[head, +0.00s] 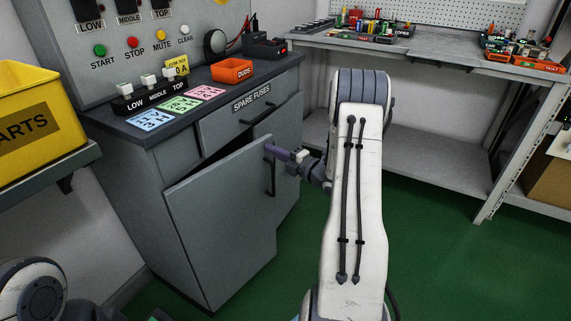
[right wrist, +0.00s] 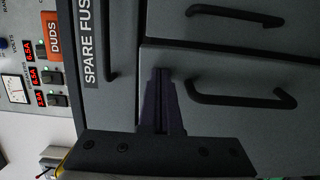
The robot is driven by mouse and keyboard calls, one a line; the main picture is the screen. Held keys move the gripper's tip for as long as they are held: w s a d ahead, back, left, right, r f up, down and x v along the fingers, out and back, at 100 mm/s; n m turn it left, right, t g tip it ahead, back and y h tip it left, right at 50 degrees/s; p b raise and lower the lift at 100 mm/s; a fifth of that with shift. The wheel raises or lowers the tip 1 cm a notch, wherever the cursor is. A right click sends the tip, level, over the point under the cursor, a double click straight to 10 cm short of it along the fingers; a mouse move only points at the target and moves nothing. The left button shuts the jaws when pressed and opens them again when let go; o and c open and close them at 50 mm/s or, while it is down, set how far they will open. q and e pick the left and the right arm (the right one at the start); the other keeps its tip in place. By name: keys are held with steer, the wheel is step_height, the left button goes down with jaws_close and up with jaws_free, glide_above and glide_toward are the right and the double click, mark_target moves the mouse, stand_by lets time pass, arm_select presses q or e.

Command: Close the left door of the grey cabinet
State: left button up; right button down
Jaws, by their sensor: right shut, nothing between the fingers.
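The grey cabinet (head: 172,231) stands at the left in the head view. Its left door (head: 222,222) is hinged on the left and stands ajar, with a dark gap behind its top edge. The door's black handle (head: 271,178) is near its free edge. My right gripper (head: 272,150) is shut and empty at the door's upper free corner; I cannot tell whether it touches. In the right wrist view the shut fingers (right wrist: 162,75) lie in front of the left door (right wrist: 225,125), beside its handle (right wrist: 242,97). My left gripper is out of view.
The SPARE FUSES drawer (head: 222,120) is above the doors. An orange DUDS bin (head: 232,70) and coloured cards sit on the cabinet top. A yellow bin (head: 38,118) is at the left. A workbench (head: 420,55) stands behind. Green floor (head: 440,260) is clear at the right.

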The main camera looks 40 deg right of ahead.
mark_target(256, 141)
steer(key=w, duration=0.2)
steer(key=w+n+y+b, duration=0.1)
steer(key=w, duration=0.1)
steer(key=w+a+y, duration=0.1)
steer(key=w, duration=0.1)
steer(key=shift+w+a+f+n+b, duration=0.1)
steer(key=shift+w+f+n+b, duration=0.05)
steer(key=shift+w+n+b, duration=0.2)
steer(key=shift+w+r, duration=0.25)
steer(key=shift+w, duration=0.1)
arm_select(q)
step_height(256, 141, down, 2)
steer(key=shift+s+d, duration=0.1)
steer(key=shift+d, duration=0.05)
arm_select(e)
steer(key=shift+r, duration=0.1)
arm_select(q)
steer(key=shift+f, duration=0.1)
